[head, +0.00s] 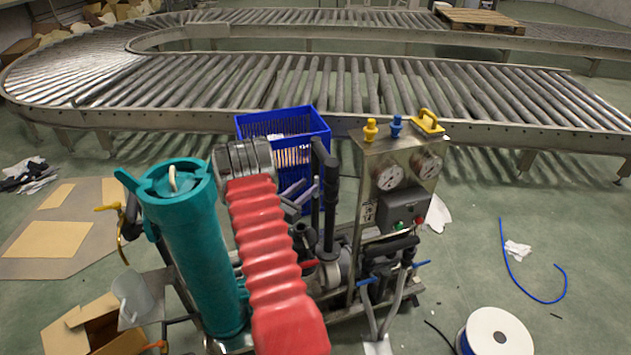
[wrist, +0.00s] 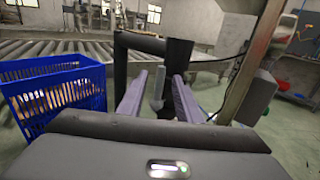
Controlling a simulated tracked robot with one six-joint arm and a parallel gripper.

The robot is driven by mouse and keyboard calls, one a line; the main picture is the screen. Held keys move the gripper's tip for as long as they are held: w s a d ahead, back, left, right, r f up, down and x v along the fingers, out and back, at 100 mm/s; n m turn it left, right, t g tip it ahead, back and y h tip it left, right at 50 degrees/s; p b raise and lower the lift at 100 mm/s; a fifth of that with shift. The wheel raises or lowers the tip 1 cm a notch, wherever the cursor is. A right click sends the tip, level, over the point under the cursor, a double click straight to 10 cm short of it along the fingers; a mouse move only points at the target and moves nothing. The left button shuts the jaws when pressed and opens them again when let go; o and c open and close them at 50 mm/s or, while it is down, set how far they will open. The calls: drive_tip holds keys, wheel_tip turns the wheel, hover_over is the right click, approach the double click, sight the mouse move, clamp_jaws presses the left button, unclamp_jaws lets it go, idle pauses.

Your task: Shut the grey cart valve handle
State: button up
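My gripper (wrist: 159,77) shows in the wrist view with its two lavender fingers parted. A grey lever-like handle (wrist: 157,90) stands upright between the fingers, with a gap on each side; it looks like the cart's valve handle. A dark pipe (wrist: 142,43) bends around just beyond it. In the head view my gripper (head: 297,193) is beside the cart's black upright pipe (head: 331,205), partly behind my red arm. I cannot make out the grey handle in the head view. The cart (head: 352,215) carries a gauge panel.
A blue crate (head: 310,128) stands just behind my gripper and also shows in the wrist view (wrist: 90,78). A teal cylinder (head: 192,245) stands left of my arm. Roller conveyors (head: 400,92) run behind. A white spool (head: 497,335) lies at the front right; the floor right of the cart is mostly clear.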

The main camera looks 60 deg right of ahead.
sight(315, 181)
drive_tip(key=shift+s+d, duration=0.2)
drive_tip(key=shift+d, duration=0.8)
drive_tip(key=shift+s+d, duration=0.2)
drive_tip(key=shift+d, duration=0.75)
drive_tip(key=shift+c, duration=0.2)
clamp_jaws()
drive_tip(key=shift+w, duration=0.1)
